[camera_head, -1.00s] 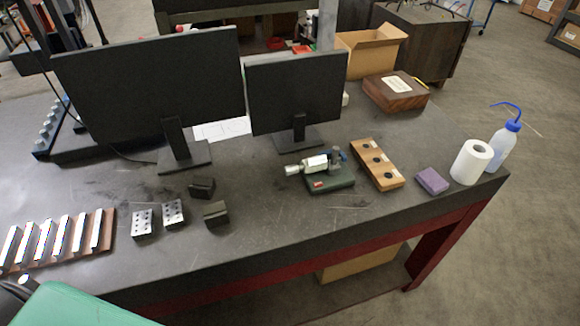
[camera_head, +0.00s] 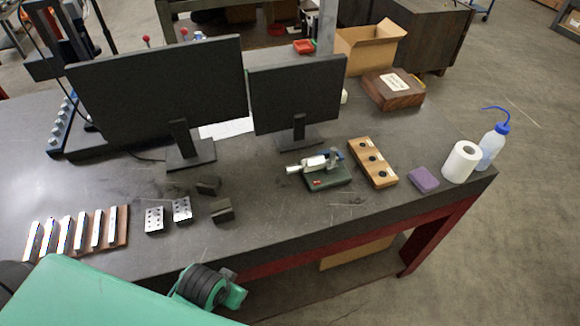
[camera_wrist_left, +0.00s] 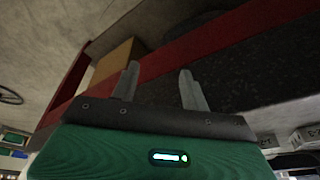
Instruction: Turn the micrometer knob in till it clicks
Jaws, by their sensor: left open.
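The micrometer (camera_head: 312,163) lies nearly level in a stand with a dark green base (camera_head: 328,180), right of centre on the dark bench. Its knob end (camera_head: 292,169) points left; the knob's setting is too small to tell. My left arm comes in from the lower left of the head view, its wrist at the bench's front edge, well short of the micrometer. My left gripper (camera_wrist_left: 160,74) shows in the left wrist view with its two grey fingers apart and nothing between them. The micrometer is not visible in that view. My right gripper is not in view.
Two monitors (camera_head: 160,90) (camera_head: 297,92) stand behind the micrometer. Right of it are a wooden block with holes (camera_head: 372,163), a purple block (camera_head: 423,179), a paper roll (camera_head: 460,161) and a wash bottle (camera_head: 493,147). Metal blocks (camera_head: 155,220) lie left. The bench in front of the micrometer is clear.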

